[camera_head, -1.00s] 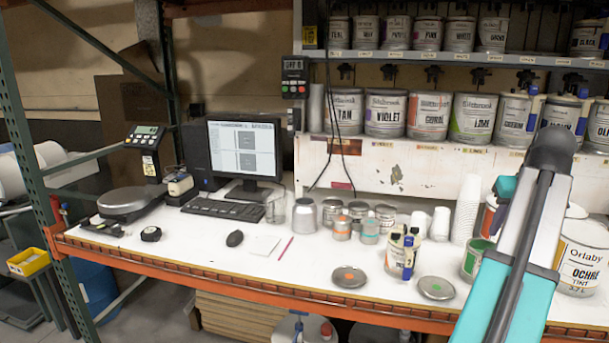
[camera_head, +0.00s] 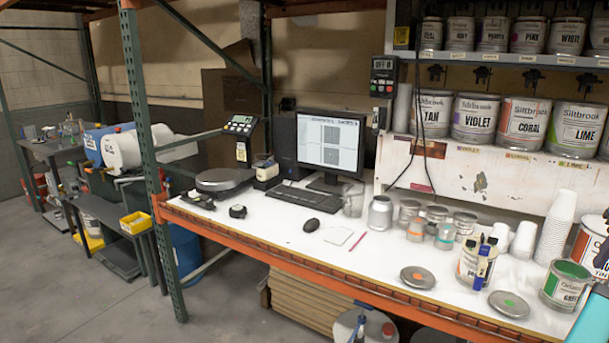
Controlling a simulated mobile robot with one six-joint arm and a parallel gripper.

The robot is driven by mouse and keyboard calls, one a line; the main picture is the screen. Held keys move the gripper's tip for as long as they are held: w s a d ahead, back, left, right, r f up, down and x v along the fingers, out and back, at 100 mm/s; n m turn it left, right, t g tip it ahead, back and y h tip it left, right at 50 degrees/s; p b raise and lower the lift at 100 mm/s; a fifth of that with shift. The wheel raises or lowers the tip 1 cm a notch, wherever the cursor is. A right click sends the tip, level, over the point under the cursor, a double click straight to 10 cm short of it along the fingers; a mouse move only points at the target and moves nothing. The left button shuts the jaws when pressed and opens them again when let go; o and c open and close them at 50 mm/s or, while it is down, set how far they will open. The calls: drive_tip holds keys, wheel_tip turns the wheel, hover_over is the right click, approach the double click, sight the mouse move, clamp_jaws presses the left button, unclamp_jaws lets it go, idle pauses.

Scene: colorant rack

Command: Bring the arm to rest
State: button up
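My arm shows only as a small teal and white piece at the lower right edge of the head view. My gripper is out of view, so whether it holds anything is hidden. The white workbench (camera_head: 285,232) with its orange front beam runs from the middle to the lower right. The arm piece is at the bench's right end, beside an open can with green inside (camera_head: 566,284).
Cans, a stack of white cups (camera_head: 556,226), two round lids and a monitor (camera_head: 329,145) stand on the bench. Shelves of colorant cans (camera_head: 473,118) are above right. A green rack post (camera_head: 150,160) rises at the bench's left end.

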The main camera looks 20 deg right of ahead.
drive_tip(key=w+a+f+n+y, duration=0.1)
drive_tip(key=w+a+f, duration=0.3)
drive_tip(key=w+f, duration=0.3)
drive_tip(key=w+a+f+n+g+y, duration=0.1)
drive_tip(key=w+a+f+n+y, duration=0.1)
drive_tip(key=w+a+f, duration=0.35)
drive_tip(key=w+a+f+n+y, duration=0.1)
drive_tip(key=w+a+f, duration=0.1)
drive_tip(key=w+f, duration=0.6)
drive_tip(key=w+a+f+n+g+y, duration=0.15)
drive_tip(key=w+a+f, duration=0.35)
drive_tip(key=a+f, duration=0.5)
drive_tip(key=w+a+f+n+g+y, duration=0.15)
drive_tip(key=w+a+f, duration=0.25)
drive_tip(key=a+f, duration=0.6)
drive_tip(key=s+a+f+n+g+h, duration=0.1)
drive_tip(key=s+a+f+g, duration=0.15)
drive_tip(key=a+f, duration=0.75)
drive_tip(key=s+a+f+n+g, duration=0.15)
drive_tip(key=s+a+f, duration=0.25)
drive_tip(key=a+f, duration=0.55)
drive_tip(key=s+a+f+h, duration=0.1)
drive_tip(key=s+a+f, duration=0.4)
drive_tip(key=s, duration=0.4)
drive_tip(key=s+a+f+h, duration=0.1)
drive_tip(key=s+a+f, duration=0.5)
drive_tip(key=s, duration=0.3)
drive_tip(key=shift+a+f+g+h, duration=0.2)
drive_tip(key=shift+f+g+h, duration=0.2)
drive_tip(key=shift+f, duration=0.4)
